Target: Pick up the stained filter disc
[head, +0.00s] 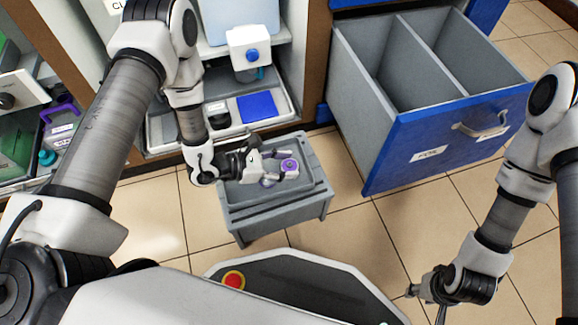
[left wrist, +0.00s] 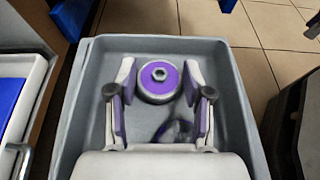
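A round disc (left wrist: 160,82) with a purple top, grey rim and metal centre lies in the grey tray (left wrist: 222,48). It also shows in the head view (head: 289,165). A second, mottled purple-and-grey piece (left wrist: 177,131) lies nearer the wrist, partly hidden by my gripper; I cannot tell what it is. My left gripper (left wrist: 158,88) is open, with purple-padded fingers on either side of the round disc and gaps showing. Its contact with the disc is not visible. My right gripper (head: 426,303) is open and empty over the floor at the lower right.
The tray tops a small grey stand (head: 275,222). A blue-fronted open drawer (head: 440,150) is to its right, with empty compartments. Behind is a shelf with a blue pad (head: 257,107) and a white device (head: 250,47). Tiled floor is clear between stand and drawer.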

